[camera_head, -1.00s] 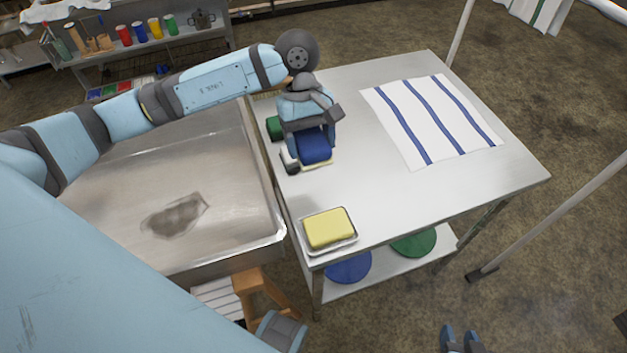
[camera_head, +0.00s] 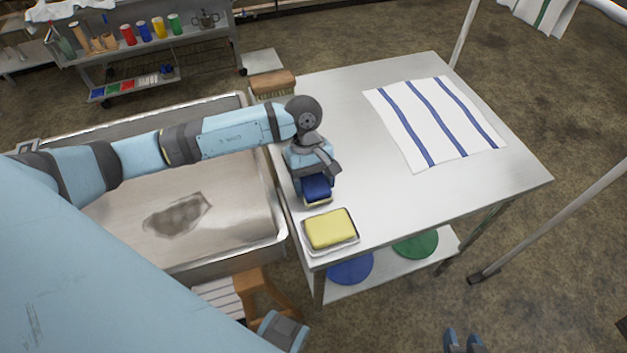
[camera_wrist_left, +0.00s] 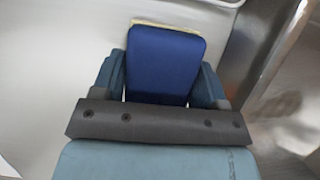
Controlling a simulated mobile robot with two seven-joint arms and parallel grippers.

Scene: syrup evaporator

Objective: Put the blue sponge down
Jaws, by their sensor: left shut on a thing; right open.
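The blue sponge (camera_head: 317,187) is in my left gripper (camera_head: 314,177), over the left edge of the metal table, just behind the tray with the yellow sponge. It has a pale underside that shows along its near edge. In the left wrist view the blue sponge (camera_wrist_left: 165,58) sits between the two fingers of my left gripper (camera_wrist_left: 162,80). I cannot tell whether it touches the table top. My right gripper (camera_head: 463,342) shows only its tips at the bottom edge, open and apart from everything.
A yellow sponge (camera_head: 329,228) lies in a small metal tray (camera_head: 337,250) at the table's near left corner. A striped towel (camera_head: 436,122) lies at the right of the table (camera_head: 400,200). A brush (camera_head: 273,84) lies at the back left. A metal pan (camera_head: 130,235) adjoins the left side.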

